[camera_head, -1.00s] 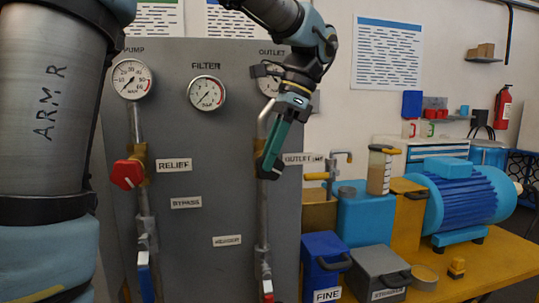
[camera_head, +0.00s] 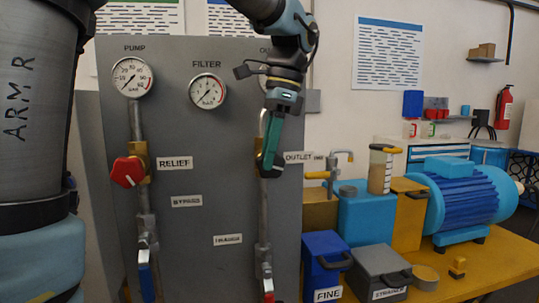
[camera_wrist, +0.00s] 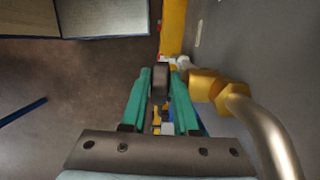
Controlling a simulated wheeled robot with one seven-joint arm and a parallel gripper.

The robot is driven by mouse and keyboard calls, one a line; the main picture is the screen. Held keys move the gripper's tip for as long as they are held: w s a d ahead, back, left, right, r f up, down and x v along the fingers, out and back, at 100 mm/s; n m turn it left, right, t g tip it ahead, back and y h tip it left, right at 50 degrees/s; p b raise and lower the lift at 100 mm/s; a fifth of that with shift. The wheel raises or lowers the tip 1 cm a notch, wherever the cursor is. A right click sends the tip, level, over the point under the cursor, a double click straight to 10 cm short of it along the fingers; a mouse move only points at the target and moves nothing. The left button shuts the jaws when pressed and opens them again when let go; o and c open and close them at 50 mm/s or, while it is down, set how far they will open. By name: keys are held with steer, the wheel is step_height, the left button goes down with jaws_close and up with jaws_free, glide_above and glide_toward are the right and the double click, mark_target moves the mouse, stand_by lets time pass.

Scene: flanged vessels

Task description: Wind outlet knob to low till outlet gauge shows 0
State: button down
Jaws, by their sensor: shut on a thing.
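My gripper (camera_head: 268,170) is at the outlet valve beside the OUTLET label (camera_head: 299,157). Its green fingers point down and slightly left in the head view. In the wrist view the fingers (camera_wrist: 161,80) are shut on a dark outlet knob (camera_wrist: 160,84), next to a brass fitting (camera_wrist: 203,86) and a bent pipe. In the head view the knob is mostly hidden by the fingers. The outlet gauge (camera_head: 262,79) at the panel's upper right is almost wholly covered by my wrist, and its needle cannot be read.
The grey panel also bears the pump gauge (camera_head: 132,78), filter gauge (camera_head: 207,91) and red relief knob (camera_head: 127,171). Red-handled and blue-handled valves sit lower on the pipes. A blue FINE box (camera_head: 325,262), a STRAINER box (camera_head: 379,268) and a blue motor (camera_head: 470,197) stand right.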

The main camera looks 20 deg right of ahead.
mark_target(256, 164)
steer(key=h+b, duration=0.2)
steer(key=h, duration=0.1)
steer(key=a+h+b, duration=0.1)
steer(key=shift+w+f+g+h, duration=0.1)
steer(key=shift+f+g+h, duration=0.2)
steer(key=shift+f, duration=0.05)
steer(key=h+b, duration=0.2)
steer(key=b, duration=0.1)
steer(key=f+h+b, duration=0.1)
steer(key=b, duration=0.1)
steer(key=shift+a+h, duration=0.25)
steer(key=shift+h, duration=0.15)
steer(key=h+b, duration=0.1)
steer(key=b, duration=0.2)
steer(key=h+b, duration=0.2)
steer(key=b, duration=0.2)
steer(key=f+g+h+b, duration=0.1)
steer(key=b, duration=0.2)
steer(key=shift+a+h, duration=0.25)
steer(key=shift+h, duration=0.15)
steer(key=h+b, duration=0.2)
steer(key=b, duration=0.3)
steer(key=shift+r, duration=0.2)
steer(key=c, duration=0.9)
jaws_free()
steer(key=shift+b, duration=0.3)
steer(key=shift+c, duration=0.2)
